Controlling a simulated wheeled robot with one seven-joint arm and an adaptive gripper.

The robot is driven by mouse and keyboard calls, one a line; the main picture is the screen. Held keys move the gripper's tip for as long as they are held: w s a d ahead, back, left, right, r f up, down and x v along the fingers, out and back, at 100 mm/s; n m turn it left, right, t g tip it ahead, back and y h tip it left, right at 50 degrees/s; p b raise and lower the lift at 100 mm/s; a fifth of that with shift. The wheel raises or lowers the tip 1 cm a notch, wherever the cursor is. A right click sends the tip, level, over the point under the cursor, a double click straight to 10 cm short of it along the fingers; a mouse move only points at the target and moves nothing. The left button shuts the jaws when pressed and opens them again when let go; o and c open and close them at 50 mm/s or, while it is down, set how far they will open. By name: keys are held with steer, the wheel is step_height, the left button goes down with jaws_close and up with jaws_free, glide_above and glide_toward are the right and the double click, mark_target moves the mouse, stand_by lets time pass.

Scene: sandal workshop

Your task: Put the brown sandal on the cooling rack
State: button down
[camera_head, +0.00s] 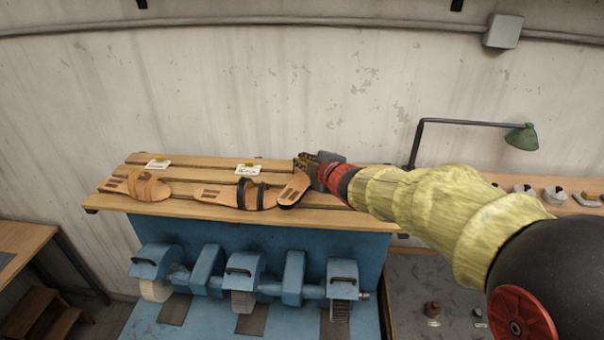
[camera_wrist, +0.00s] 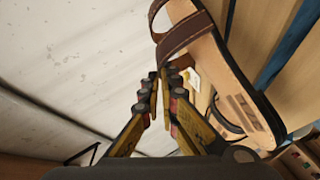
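The cooling rack (camera_head: 345,205) is a slatted wooden top above blue machines. The brown sandal (camera_head: 294,190), with a tan sole, is at the rack's right part, tilted beside my gripper (camera_head: 304,166). In the wrist view the brown sandal (camera_wrist: 222,80) is large at the right, with its brown strap crossing near the top. My gripper (camera_wrist: 160,76) has its fingers close together, with a narrow gap at the tips. The tips are just below the strap's left end in that view. I cannot tell whether they grip it or whether the sandal touches the slats.
A dark-strapped sandal (camera_head: 222,196) and a tan-strapped sandal (camera_head: 128,187) lie on the rack. Two labels, one left (camera_head: 158,164) and one middle (camera_head: 248,170), lie behind them. The wall (camera_head: 220,100) is close behind. A green lamp (camera_head: 522,138) stands at the right.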

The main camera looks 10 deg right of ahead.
mark_target(296, 167)
steer(key=shift+w+a+f, duration=0.1)
steer(key=shift+a+f, duration=0.05)
steer(key=shift+f, duration=0.8)
steer(key=shift+w+a+f, duration=0.1)
steer(key=shift+f, duration=0.8)
steer(key=shift+f, duration=0.1)
steer(key=c, duration=2)
jaws_free()
steer(key=shift+c, duration=0.2)
steer(key=v, duration=1.2)
